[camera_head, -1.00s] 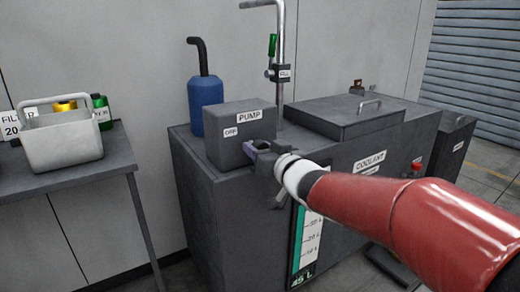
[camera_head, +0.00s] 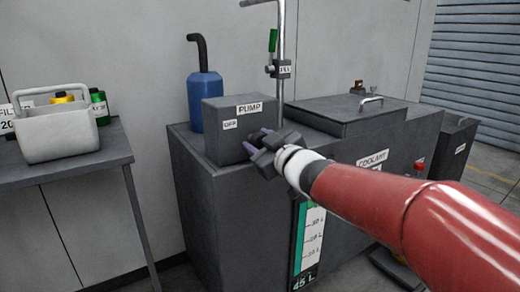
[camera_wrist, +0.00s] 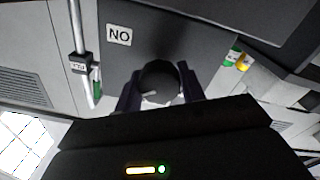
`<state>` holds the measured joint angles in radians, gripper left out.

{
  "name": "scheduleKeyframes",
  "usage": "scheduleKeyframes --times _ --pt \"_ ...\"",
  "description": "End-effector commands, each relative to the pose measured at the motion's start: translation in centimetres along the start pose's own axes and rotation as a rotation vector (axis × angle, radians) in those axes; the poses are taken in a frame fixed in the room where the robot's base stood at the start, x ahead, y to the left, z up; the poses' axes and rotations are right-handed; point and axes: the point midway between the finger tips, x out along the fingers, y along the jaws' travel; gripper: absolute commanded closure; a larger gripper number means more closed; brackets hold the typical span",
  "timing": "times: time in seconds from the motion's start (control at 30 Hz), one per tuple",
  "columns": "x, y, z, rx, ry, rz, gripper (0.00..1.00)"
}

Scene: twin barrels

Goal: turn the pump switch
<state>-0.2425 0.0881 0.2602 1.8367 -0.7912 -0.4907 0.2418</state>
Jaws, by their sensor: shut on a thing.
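The pump box (camera_head: 225,145) is a dark grey block with PUMP and OFF labels on its front, standing on the coolant tank (camera_head: 195,175). My gripper (camera_head: 262,143) is at the front of the box, right of the OFF label. In the wrist view, my gripper (camera_wrist: 160,88) has its fingers on either side of a dark round switch knob (camera_wrist: 160,76) and is shut on it. A small pale mark shows on the knob. An ON label (camera_wrist: 119,35) appears upside down beside it. In the head view the gripper hides the knob.
A blue bottle (camera_head: 204,102) with a black spout stands behind the pump box. An upright pipe (camera_head: 280,60) with a green handle rises to its right. A lidded hatch (camera_head: 340,115) covers the tank top. A side table (camera_head: 65,168) at left holds a light basket (camera_head: 57,135).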

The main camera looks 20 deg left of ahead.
Motion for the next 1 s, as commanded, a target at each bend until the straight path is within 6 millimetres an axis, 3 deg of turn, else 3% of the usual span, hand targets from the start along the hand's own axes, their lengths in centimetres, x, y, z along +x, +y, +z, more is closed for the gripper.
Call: scheduleKeyframes --times 0.6,1.0 --pt "-0.02 -0.18 0.27 -0.583 0.015 -0.002 0.83" --pt "-0.01 -0.20 0.23 -0.861 0.021 -0.004 0.83"
